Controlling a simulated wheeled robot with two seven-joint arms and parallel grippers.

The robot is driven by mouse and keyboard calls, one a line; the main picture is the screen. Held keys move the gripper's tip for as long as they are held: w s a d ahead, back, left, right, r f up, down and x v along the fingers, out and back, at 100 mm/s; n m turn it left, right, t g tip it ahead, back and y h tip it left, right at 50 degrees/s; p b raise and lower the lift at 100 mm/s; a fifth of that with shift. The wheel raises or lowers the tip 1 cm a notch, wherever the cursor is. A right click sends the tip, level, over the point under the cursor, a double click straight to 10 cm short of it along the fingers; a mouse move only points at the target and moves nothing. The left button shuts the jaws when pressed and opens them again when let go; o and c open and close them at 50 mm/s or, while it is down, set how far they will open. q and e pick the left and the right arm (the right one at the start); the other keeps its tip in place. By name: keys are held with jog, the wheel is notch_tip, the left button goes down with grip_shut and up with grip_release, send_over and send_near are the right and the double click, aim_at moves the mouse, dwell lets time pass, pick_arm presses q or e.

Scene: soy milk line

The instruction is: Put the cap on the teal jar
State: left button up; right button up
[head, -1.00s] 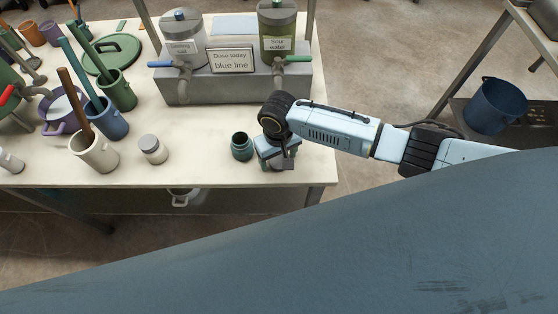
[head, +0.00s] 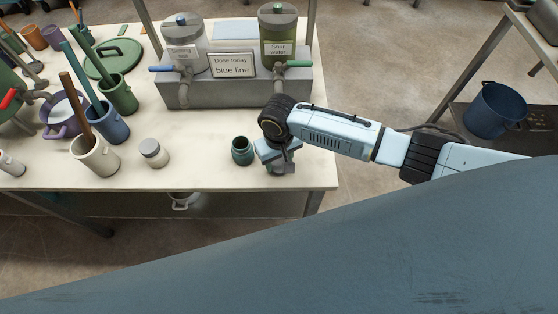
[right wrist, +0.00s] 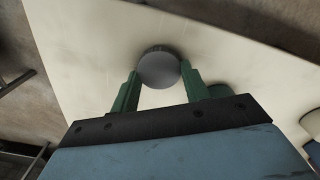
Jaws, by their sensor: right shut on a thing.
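The teal jar (head: 242,152) stands upright and open on the cream table, just left of my right gripper (head: 279,168). In the right wrist view a round grey cap (right wrist: 158,68) sits between the green fingertips of my right gripper (right wrist: 159,74), which is shut on it. Whether the cap touches the table is hard to tell. A little of the teal jar shows behind the right-hand finger (right wrist: 218,90). In the head view my wrist mostly hides the cap. My left gripper is out of view.
A white jar with a grey lid (head: 153,153) stands left of the teal jar. A dispenser block (head: 225,88) with two tanks stands behind. Cups with sticks crowd the left. The table's front edge (head: 230,188) is close to the gripper.

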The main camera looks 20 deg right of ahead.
pick_arm(q)
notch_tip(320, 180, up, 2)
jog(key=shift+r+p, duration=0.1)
jog(key=shift+p, duration=0.9)
pick_arm(e)
notch_tip(320, 180, up, 10)
jog(key=shift+f, duration=0.25)
notch_tip(320, 180, up, 9)
jog(key=m, duration=0.1)
send_over(279, 163)
jog(key=w+d, duration=0.3)
jog(key=d, duration=0.2)
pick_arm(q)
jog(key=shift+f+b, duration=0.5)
pick_arm(e)
jog(key=s+d+r+m, duration=0.1)
jog(key=d+r, duration=0.2)
jog(key=r, duration=0.6)
jog(key=shift+s+d, duration=0.25)
jog(key=shift+s, duration=0.1)
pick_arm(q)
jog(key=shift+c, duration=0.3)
